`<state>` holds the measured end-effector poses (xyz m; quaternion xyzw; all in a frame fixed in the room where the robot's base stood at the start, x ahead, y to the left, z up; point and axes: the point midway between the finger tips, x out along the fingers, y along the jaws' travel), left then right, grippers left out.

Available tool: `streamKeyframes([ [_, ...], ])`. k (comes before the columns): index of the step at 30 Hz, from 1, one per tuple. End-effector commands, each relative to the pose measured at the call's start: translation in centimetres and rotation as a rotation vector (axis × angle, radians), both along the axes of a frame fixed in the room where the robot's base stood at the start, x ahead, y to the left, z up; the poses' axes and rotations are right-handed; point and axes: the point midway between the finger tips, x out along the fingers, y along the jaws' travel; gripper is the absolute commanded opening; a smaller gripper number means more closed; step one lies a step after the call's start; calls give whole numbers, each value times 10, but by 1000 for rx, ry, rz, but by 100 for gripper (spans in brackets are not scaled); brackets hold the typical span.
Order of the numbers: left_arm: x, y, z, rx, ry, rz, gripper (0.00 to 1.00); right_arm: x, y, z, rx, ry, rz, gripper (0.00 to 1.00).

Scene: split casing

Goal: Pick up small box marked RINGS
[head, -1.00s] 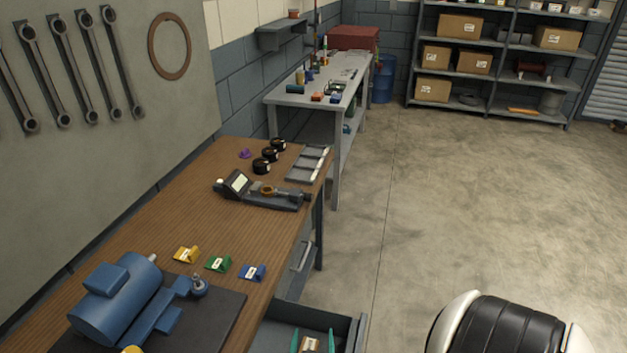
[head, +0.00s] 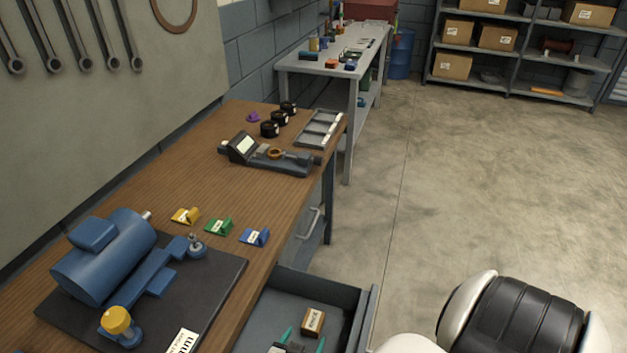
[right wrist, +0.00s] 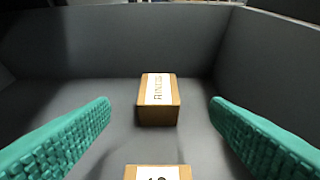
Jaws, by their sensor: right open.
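The small box marked RINGS (head: 313,320) is brown with a white label. It lies in the open drawer under the wooden bench. In the right wrist view the same box (right wrist: 158,104) stands on the drawer floor, its label reading RINGS, ahead of and between my fingers. My right gripper (right wrist: 158,135) is open and empty, with teal ridged fingers apart on both sides. In the head view its fingertips (head: 304,338) show at the bottom edge, just nearer than the box. My left gripper is not in view.
A second brown box (right wrist: 158,173) with a white label is cut off at the bottom of the wrist view. The drawer's walls (head: 360,322) surround the boxes. The bench (head: 190,160) above holds a blue motor (head: 105,255) and coloured tags. Open floor lies to the right.

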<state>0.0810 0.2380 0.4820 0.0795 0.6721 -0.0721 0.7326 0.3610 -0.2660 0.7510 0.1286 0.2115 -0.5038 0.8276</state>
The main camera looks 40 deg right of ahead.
Motion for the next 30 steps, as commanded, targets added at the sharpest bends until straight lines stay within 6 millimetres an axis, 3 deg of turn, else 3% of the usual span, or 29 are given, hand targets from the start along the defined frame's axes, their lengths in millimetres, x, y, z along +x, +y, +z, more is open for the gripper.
streamKeyframes([
  [18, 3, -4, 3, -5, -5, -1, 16, 31, -56, -36, -2, 0, 2, 71],
  [27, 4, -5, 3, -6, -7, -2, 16, 33, -59, -39, 1, 0, 1, 71],
  [30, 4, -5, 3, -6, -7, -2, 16, 33, -59, -39, 1, 0, 1, 55],
])
